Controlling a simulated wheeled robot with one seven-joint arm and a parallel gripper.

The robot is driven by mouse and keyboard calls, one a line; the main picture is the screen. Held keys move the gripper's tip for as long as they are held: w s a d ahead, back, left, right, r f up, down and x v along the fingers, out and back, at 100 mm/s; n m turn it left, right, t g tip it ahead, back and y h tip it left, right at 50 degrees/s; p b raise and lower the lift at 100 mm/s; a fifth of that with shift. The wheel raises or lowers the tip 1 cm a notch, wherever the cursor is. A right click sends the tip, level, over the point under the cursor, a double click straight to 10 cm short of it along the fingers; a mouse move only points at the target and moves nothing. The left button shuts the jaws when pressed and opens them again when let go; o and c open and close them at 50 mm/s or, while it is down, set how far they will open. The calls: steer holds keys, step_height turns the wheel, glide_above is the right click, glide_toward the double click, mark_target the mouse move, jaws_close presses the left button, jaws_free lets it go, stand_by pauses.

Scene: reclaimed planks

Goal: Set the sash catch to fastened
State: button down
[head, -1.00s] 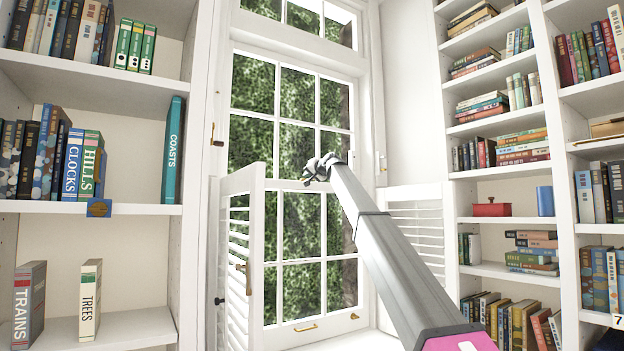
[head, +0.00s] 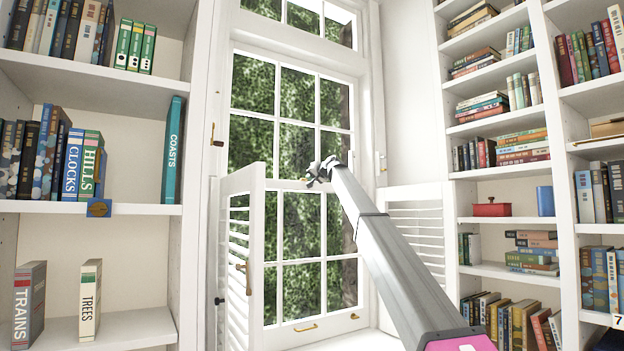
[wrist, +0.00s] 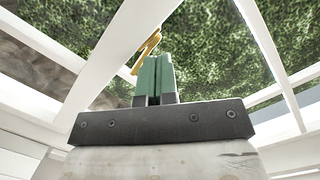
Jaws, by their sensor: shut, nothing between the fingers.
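The sash catch (wrist: 149,44) is a small brass-coloured piece in the wrist view, just left of and beyond my fingertips. It looks slanted; I cannot tell whether it is fastened. My gripper (wrist: 157,62) has green fingers, closed together and empty, close to the catch; I cannot tell whether they touch it. In the head view my gripper (head: 316,175) is at the window's (head: 295,187) meeting rail, where it hides the catch.
A louvred shutter (head: 240,255) stands swung out at the window's left, and another shutter (head: 418,232) is on the right. Brass lifts (head: 306,328) are on the bottom rail. Bookshelves flank the window.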

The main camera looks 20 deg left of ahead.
steer(key=shift+w+a, duration=0.2)
steer(key=shift+w, duration=1)
steer(key=shift+w, duration=0.1)
stand_by(1.0)
steer(key=shift+w, duration=0.3)
steer(key=shift+w+a, duration=0.2)
steer(key=shift+w, duration=1.1)
stand_by(1.6)
steer(key=shift+w, duration=0.4)
steer(key=shift+d, duration=0.1)
stand_by(0.4)
steer(key=shift+s, duration=0.1)
